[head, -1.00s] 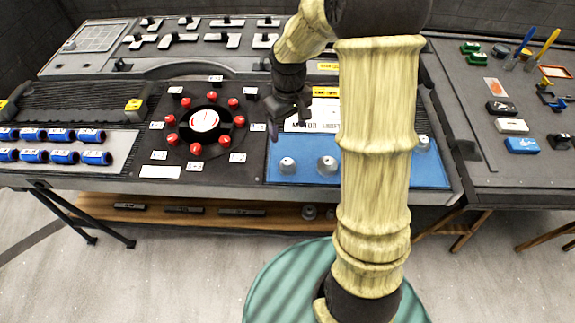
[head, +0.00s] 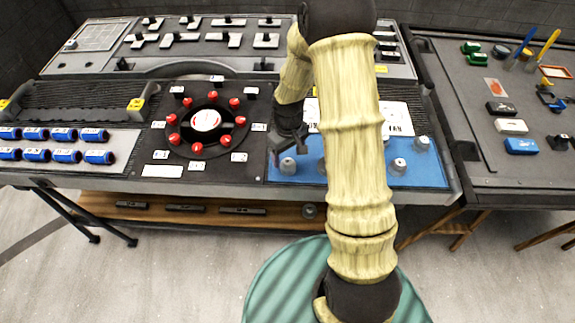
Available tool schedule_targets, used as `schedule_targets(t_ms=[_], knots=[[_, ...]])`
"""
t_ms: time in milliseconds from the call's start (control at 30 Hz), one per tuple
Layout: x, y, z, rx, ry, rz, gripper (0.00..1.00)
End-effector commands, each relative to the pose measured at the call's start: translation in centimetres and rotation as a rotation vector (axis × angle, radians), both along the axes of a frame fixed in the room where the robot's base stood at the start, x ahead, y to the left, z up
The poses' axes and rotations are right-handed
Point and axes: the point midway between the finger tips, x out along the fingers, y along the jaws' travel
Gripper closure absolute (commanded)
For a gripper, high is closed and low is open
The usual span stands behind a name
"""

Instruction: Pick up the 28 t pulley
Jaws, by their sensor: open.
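Several small grey pulleys stand on the blue mat (head: 432,176) at the front right of the bench. One pulley (head: 288,167) is at the mat's left, and another (head: 322,166) is just right of it, partly hidden by my arm. Two more, a near one (head: 398,166) and a farther one (head: 422,143), are at the right. Their markings are too small to read, so I cannot tell which is the 28 t pulley. My gripper (head: 288,150) is open and empty, pointing down just above and behind the leftmost pulley. Contact cannot be made out.
A round black fixture with red knobs (head: 206,121) lies left of the mat. Blue cylinders (head: 64,134) fill the far left. A white printed sheet (head: 397,118) lies behind the mat, partly covered by my arm. A side table (head: 480,170) with small items adjoins at right.

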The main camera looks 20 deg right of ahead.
Motion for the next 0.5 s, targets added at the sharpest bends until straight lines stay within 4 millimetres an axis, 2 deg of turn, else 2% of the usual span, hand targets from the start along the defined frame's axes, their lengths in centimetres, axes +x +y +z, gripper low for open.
schedule_targets(t_ms=[233,500], knots=[[0.1,0.0,-0.6,0.0,0.002,0.001,0.29],[0.4,0.0,-3.8,0.0,0.003,0.0,0.29]])
